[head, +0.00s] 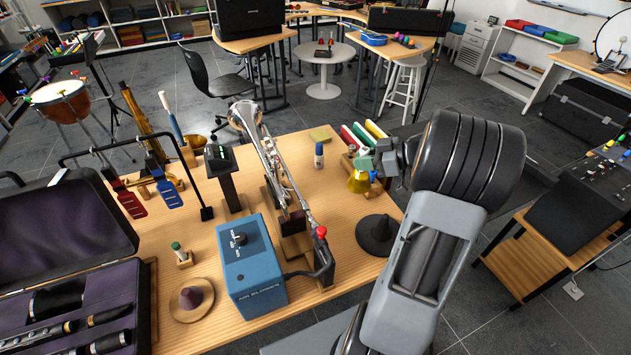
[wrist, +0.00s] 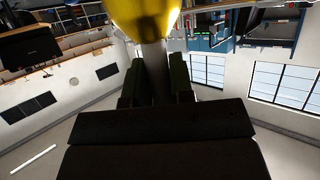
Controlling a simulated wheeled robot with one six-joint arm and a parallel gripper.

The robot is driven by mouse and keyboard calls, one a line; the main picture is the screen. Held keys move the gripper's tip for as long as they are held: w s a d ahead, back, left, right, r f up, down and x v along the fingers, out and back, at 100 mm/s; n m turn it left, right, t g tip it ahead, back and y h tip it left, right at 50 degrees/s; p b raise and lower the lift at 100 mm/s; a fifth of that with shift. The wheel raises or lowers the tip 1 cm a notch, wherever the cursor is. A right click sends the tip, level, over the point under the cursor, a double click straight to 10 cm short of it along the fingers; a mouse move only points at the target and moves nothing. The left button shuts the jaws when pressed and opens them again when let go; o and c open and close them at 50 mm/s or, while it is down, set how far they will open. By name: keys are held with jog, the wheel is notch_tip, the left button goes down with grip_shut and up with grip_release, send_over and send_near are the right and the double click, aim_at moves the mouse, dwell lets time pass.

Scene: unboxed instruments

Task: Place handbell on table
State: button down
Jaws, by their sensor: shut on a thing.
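The handbell has a yellow, shiny bell body (head: 360,182) near the right part of the wooden table (head: 345,265). My gripper (head: 371,163) reaches in from the right and is shut on it. In the wrist view the yellow bell body (wrist: 145,15) fills the top centre. Its grey handle runs down between the two dark fingers of my gripper (wrist: 156,88). In the head view the handle is mostly hidden by the fingers. I cannot tell whether the bell touches the tabletop or hangs just above it.
A silver wind instrument (head: 268,150) on a stand and a blue blower box (head: 250,270) fill the table's middle. Red, white and green blocks (head: 362,135) and a small bottle (head: 319,155) are close by. An open case (head: 65,250) lies left.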

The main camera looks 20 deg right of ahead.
aim_at(349, 180)
jog(key=w+a+f+b, duration=0.2)
jog(key=w+a+f, duration=0.4)
jog(key=f, duration=0.5)
jog(key=shift+w+a+f, duration=0.15)
jog(key=shift+w+a, duration=0.2)
jog(key=shift+a, duration=0.45)
jog(key=shift+f, duration=0.3)
jog(key=c, duration=0.9)
grip_release()
jog(key=shift+c, duration=0.2)
jog(key=shift+r+p+v, duration=0.1)
jog(key=shift+p+v, duration=0.1)
jog(key=shift+v, duration=1.75)
jog(key=shift+r+p+v, duration=0.15)
jog(key=shift+v, duration=1.8)
